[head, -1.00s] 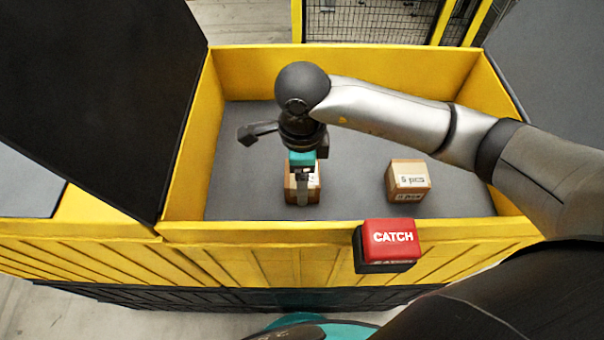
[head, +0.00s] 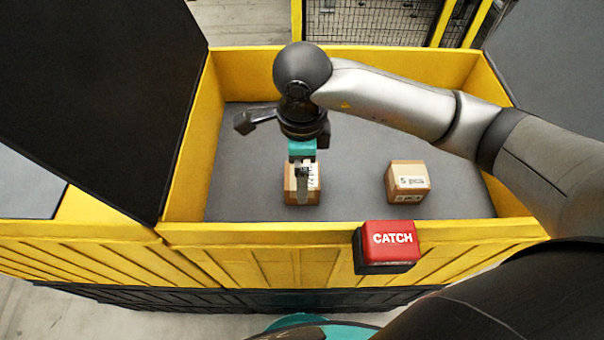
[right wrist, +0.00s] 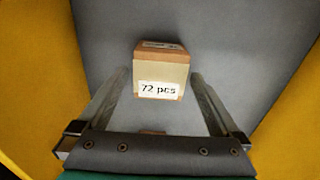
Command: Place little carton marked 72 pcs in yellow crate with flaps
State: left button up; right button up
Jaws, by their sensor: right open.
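The little carton marked 72 pcs (right wrist: 160,72) sits on the grey floor of the yellow crate; its label reads clearly in the right wrist view. In the head view this carton (head: 311,188) is partly hidden behind my right gripper (head: 303,190). The yellow crate (head: 340,231) has dark flaps (head: 90,80) folded outward. My right gripper is open above the carton; in the right wrist view its two fingers (right wrist: 163,100) are apart, one on each side of the carton, with gaps between. My left gripper is not in view.
A second carton marked 5 pcs (head: 408,182) sits in the crate to the right. The crate floor is otherwise clear. A mesh fence (head: 375,22) stands behind.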

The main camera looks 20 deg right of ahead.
notch_tip(320, 180, up, 9)
dwell(0.3)
jog(key=shift+r, duration=0.15)
